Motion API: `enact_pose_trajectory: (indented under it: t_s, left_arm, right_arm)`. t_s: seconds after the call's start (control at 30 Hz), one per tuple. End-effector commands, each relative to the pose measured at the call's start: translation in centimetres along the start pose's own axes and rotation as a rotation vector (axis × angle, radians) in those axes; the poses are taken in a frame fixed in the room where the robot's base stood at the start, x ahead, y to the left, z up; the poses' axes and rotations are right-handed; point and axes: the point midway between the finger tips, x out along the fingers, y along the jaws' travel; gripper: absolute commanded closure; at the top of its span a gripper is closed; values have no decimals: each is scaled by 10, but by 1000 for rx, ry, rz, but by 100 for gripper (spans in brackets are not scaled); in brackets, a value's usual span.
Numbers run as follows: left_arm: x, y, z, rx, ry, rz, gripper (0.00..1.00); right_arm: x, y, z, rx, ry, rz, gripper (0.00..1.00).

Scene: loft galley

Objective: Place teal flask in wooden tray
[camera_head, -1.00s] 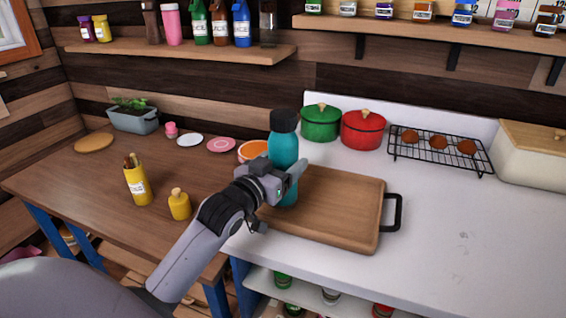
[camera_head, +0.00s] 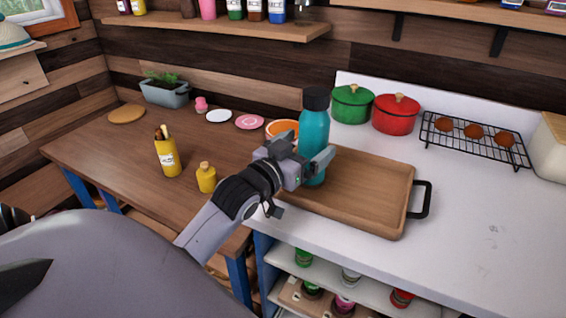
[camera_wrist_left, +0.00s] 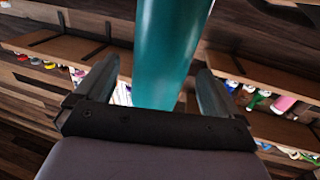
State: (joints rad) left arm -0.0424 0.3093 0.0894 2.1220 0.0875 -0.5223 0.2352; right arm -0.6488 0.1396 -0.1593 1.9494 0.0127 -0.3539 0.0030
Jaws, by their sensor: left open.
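The teal flask (camera_head: 314,130) with a black cap stands upright at the left end of the wooden tray (camera_head: 365,205). The tray lies on the white counter and has a black handle on its right. My left gripper (camera_head: 312,158) is open around the flask's lower body. In the left wrist view the flask (camera_wrist_left: 168,50) rises between the two spread fingers, with a gap visible on the left side. My right gripper is not in view.
Green (camera_head: 352,105) and red (camera_head: 396,114) pots and a wire rack (camera_head: 474,138) stand behind the tray. An orange-topped bowl (camera_head: 282,129) is behind the flask. The counter right of the tray is clear.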

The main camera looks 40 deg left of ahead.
Motion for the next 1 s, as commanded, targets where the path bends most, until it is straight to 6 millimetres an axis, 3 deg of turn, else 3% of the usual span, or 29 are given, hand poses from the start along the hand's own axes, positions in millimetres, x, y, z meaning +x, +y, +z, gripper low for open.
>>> enact_pose_trajectory:
  t_s: [0.3,0.5,1.0]
  left_arm:
    - [-56,0,2,0,-3,-1,4]
    - [-79,0,1,-1,-2,-1,4]
    - [-90,0,0,-1,0,0,4]
  right_arm:
    - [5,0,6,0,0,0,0]
    - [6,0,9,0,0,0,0]
    - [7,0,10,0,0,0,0]
